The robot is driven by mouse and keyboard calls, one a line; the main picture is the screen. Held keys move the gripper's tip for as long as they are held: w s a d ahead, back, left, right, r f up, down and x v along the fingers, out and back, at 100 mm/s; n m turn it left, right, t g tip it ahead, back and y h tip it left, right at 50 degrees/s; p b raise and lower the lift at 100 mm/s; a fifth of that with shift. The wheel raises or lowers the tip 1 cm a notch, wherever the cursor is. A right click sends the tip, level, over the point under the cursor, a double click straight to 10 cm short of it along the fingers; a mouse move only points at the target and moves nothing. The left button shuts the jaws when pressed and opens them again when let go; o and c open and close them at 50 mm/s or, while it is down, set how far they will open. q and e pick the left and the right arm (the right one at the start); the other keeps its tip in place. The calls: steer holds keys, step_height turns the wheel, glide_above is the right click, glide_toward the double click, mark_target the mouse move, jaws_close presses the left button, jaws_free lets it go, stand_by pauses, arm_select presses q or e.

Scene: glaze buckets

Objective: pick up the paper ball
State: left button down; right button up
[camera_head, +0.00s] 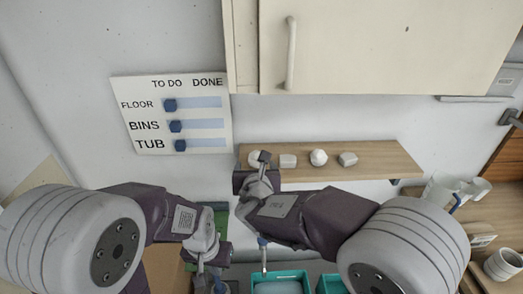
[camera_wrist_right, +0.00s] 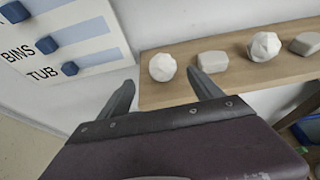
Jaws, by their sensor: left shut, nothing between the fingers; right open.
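Two white faceted balls sit on the wooden shelf. The left paper ball (camera_wrist_right: 162,67) is at the shelf's left end; in the head view this ball (camera_head: 252,158) is partly hidden by my right gripper. The other paper ball (camera_head: 319,157) stands further right and also shows in the wrist view (camera_wrist_right: 264,46). My right gripper (camera_head: 257,170) is open and empty at the shelf's left end. In the wrist view its fingers (camera_wrist_right: 163,90) point toward the left ball, which lies beyond and between the tips. My left gripper (camera_head: 207,272) is shut, low and away from the shelf.
Pale blocks (camera_head: 288,160) (camera_head: 348,159) alternate with the balls on the shelf (camera_head: 385,157). A cabinet (camera_head: 380,45) hangs above. A wall board (camera_head: 130,88) with blue sliders is left. Teal bins (camera_head: 280,276) stand below. Mugs (camera_head: 503,263) are on the right counter.

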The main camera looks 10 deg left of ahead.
mark_target(256, 152)
steer(key=x, duration=0.2)
steer(key=p+x, duration=0.1)
steer(key=x, duration=0.1)
steer(key=shift+d+f, duration=0.1)
steer(key=shift+d, duration=0.15)
steer(key=p+x, duration=0.2)
steer(key=x, duration=0.3)
steer(key=shift+f, duration=0.15)
steer(key=shift+w, duration=0.1)
steer(key=c, duration=1.4)
step_height(256, 152, up, 5)
steer(key=shift+f, duration=0.2)
steer(key=d, duration=0.1)
steer(key=d+r+b, duration=0.1)
steer(key=s+d, duration=0.1)
steer(key=shift+d+r+b, duration=0.25)
steer(key=shift+d+b, duration=0.05)
steer(key=s+d+r, duration=0.2)
steer(key=d+r, duration=0.3)
steer(key=d, duration=0.2)
steer(key=shift+d+b, duration=0.3)
steer(key=shift+d, duration=0.1)
